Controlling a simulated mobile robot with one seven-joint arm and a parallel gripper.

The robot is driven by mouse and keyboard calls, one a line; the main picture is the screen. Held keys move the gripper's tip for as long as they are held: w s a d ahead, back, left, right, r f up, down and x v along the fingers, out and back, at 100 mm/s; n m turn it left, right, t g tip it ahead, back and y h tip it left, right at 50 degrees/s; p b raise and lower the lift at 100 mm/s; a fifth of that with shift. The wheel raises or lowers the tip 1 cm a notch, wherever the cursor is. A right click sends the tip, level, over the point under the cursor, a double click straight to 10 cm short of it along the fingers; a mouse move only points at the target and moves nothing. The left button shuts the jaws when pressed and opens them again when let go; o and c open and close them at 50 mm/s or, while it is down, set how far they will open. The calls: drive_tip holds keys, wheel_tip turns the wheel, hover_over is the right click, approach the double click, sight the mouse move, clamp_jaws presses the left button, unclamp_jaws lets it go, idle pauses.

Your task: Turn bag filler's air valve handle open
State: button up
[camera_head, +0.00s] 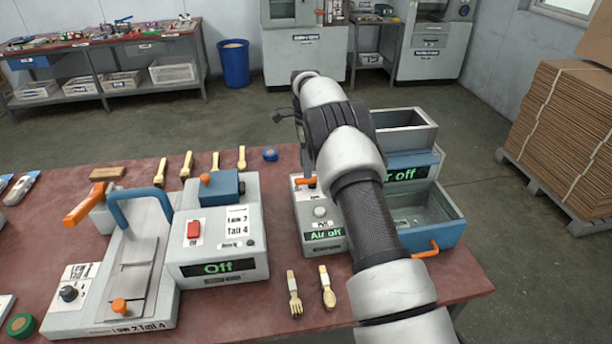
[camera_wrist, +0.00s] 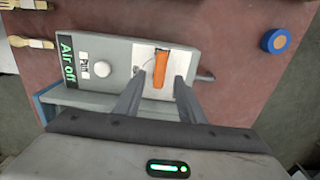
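The bag filler's grey box (camera_head: 310,242) stands near the right end of the red table, with a lit green "Air off" sign (camera_head: 325,235). Its orange air valve handle (camera_head: 305,181) shows at the box's top left, partly beside my arm. In the wrist view the orange handle (camera_wrist: 160,70) lies on a white plate, next to a round white button (camera_wrist: 102,69) and the "Air off" sign (camera_wrist: 67,60). My gripper (camera_wrist: 162,78) is open, its two fingers one on each side of the handle with gaps visible. My arm hides the fingers in the head view.
A second "Air off" sign (camera_head: 407,174) is on a blue-grey unit behind my arm. A wooden fork (camera_head: 294,293) and spoon (camera_head: 327,287) lie in front. A blue roll (camera_wrist: 276,40) lies beside the box.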

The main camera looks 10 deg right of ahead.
sight(306, 181)
drive_tip(key=shift+f, duration=2.1)
clamp_jaws()
